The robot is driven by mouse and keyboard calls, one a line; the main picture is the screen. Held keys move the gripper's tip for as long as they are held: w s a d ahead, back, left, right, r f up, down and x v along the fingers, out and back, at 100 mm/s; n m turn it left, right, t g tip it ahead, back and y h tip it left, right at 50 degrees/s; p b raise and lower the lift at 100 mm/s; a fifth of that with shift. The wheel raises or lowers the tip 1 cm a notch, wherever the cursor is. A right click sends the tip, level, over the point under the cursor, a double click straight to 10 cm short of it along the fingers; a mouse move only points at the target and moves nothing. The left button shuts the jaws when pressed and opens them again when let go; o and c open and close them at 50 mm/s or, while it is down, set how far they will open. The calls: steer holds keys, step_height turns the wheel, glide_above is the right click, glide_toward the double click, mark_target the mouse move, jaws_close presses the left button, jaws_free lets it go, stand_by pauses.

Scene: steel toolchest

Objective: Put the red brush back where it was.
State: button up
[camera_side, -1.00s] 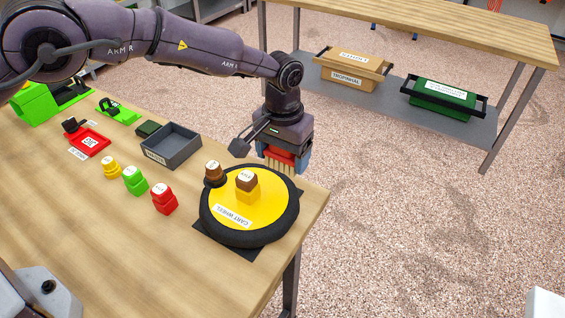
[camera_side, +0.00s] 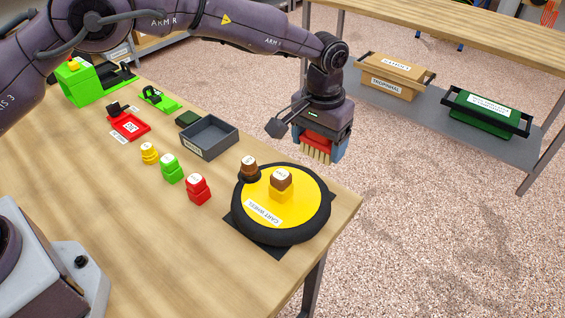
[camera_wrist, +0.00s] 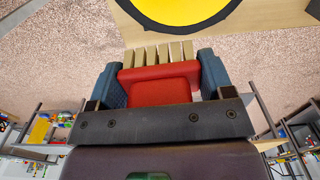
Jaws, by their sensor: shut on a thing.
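My gripper (camera_side: 322,145) is shut on the red brush (camera_side: 319,143), whose pale bristles point down. It holds the brush in the air past the far edge of the workbench, just behind the cart wheel (camera_side: 322,218). In the wrist view, the red brush (camera_wrist: 160,82) sits between the two blue fingers of my gripper (camera_wrist: 162,80), with its bristles towards the wheel's yellow face (camera_wrist: 180,8). In the side view, the gripper's body and fingers partly cover the brush.
On the wheel stands a brown and yellow block (camera_side: 281,190), with a brown knob (camera_side: 249,168) at its rim. A grey tray (camera_side: 209,150) lies left of it, near red (camera_side: 199,193), green and yellow pieces. A shelf behind holds tan (camera_side: 393,77) and green (camera_side: 486,110) boxes.

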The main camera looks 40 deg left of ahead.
steer(key=s+a+r+n, duration=0.1)
steer(key=a+r+n, duration=0.15)
steer(key=a, duration=0.35)
steer(key=s+a+r+n, duration=0.2)
steer(key=a+n, duration=0.1)
steer(key=a, duration=0.4)
steer(key=s+a+f+n, duration=0.1)
steer(key=s+a+n, duration=0.5)
steer(key=s+a, duration=0.1)
steer(key=n, duration=0.6)
glide_above(239, 157)
steer(key=f, duration=1.2)
steer(key=shift+s+f, duration=0.2)
steer(key=shift+s, duration=0.15)
steer(key=shift+w+f, duration=0.2)
steer(key=shift+f, duration=0.1)
steer(key=shift+w+f, duration=0.1)
steer(key=shift+f, duration=1.5)
steer(key=shift+f, duration=0.15)
